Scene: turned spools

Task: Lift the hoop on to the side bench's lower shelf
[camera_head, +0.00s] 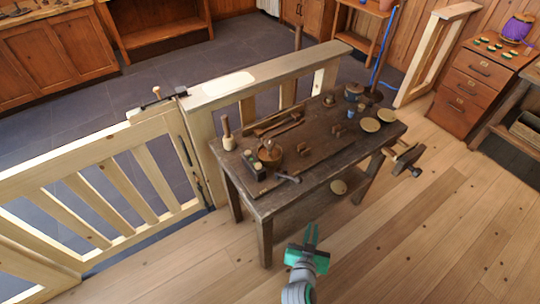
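My gripper (311,234), with green fingers, is low in the middle of the picture, in front of the dark wooden workbench (262,205). Its fingers look close together, but I cannot tell whether they are open or shut. I cannot make out a clear hoop. At the right edge stands a partly visible bench (509,108) with a lower level holding a greyish object (526,130). I cannot tell which bench is the side bench.
The workbench top holds a mallet (227,134), a round wooden vessel (270,152) and small tools. A vise (404,158) juts from its right end. A pale slatted gate (110,180) and railing bound the left and back. Plank floor (430,230) at right is clear.

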